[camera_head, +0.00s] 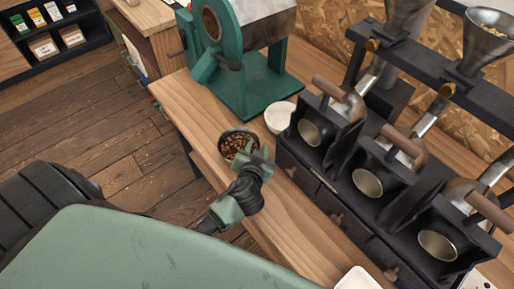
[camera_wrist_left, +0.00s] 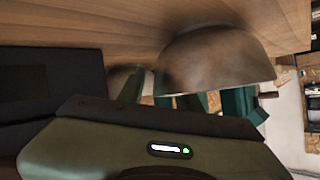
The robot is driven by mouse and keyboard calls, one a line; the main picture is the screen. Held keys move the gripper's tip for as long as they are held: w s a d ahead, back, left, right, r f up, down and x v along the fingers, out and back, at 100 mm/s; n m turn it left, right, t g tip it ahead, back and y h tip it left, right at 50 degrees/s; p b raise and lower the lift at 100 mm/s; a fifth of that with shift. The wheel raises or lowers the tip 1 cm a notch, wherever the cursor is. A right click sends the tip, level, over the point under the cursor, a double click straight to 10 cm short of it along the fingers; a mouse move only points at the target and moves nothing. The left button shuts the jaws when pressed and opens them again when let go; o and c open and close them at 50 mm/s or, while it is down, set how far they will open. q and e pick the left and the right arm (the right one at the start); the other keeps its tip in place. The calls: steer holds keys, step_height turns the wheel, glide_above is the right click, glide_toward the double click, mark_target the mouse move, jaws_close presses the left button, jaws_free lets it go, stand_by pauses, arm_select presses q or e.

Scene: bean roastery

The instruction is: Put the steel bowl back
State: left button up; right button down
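The steel bowl (camera_head: 226,153), dark-rimmed and filled with brown beans, is upright at the wooden counter's left edge. In the left wrist view, it shows large and close (camera_wrist_left: 215,55), its rim towards the bottom of the picture. My left gripper (camera_head: 257,154) is at the bowl's near right rim. Its green fingers stand apart, one by the rim and one farther right. The fingers also show in the left wrist view (camera_wrist_left: 160,92), against the bowl's rim. I cannot tell whether they touch the bowl. My right gripper is not in view.
A small white bowl (camera_head: 280,118) stands just behind the steel bowl. A green roaster (camera_head: 255,85) stands farther back. A dark roasting unit with several drums (camera_head: 365,180) fills the right side. A white tray (camera_head: 357,280) lies at the front. Bare counter (camera_head: 285,222) shows between.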

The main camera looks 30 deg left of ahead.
arm_select(q)
steer(key=shift+r, duration=0.15)
steer(key=b+v, duration=0.1)
steer(key=v, duration=1.1)
steer(key=shift+b, duration=0.3)
